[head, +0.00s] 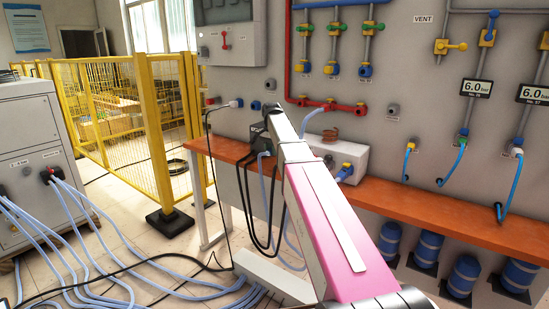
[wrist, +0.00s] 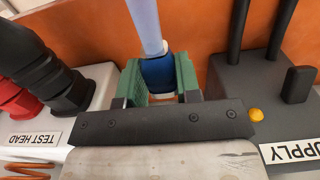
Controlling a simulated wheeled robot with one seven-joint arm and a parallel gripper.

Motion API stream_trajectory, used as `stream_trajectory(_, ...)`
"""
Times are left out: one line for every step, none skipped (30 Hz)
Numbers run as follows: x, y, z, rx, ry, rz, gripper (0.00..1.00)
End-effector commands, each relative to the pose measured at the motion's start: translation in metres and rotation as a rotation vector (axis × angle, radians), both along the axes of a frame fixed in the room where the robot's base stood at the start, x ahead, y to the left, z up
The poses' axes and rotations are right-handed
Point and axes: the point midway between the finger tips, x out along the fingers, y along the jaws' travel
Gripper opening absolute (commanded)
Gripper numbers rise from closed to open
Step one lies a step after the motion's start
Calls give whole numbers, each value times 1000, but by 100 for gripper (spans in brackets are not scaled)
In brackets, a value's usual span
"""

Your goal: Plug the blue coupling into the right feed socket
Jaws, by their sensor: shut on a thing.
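In the wrist view my gripper (wrist: 160,85) has green finger pads on both sides of the blue coupling (wrist: 158,70) and is shut on it. A light blue hose (wrist: 146,25) leaves the coupling toward the top of the picture. A pale and orange ring shows at the coupling's lower end, partly hidden by the dark gripper bar. The coupling is over the orange bench, between the test head and the supply box. In the head view my arm hides the gripper and coupling. I cannot tell which fitting is the right feed socket.
The white test head (head: 352,154) and the dark supply box (head: 262,139) stand on the orange bench (head: 440,205), close on either side of my gripper. Red and black connectors (wrist: 45,80) and thick black cables (wrist: 257,30) rise nearby. Hoses cover the floor.

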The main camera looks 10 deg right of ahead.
Motion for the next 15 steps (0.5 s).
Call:
stream_trajectory(-10, 11, 8, 0, -1, 3, 10)
stream_trajectory(-14, 18, 12, 0, -1, 3, 10)
stream_trajectory(-18, 26, 17, 0, -1, 3, 10)
stream_trajectory(-22, 31, 21, 0, -1, 3, 10)
stream_trajectory(-24, 36, 25, 0, -1, 3, 10)
stream_trajectory(-29, 43, 30, 0, -1, 2, 10)
stream_trajectory(-32, 49, 33, 0, -1, 2, 10)
stream_trajectory(-34, 53, 36, 0, 0, 2, 10)
stream_trajectory(-37, 58, 40, 0, 0, 2, 10)
stream_trajectory(-40, 62, 43, -1, -1, 1, 10)
stream_trajectory(-42, 66, 45, 0, -1, 1, 10)
stream_trajectory(-44, 71, 49, 0, -1, 1, 10)
stream_trajectory(-46, 73, 51, 0, -1, 1, 10)
stream_trajectory(-47, 76, 53, 0, 0, 1, 10)
stream_trajectory(-49, 78, 55, 0, 0, 1, 10)
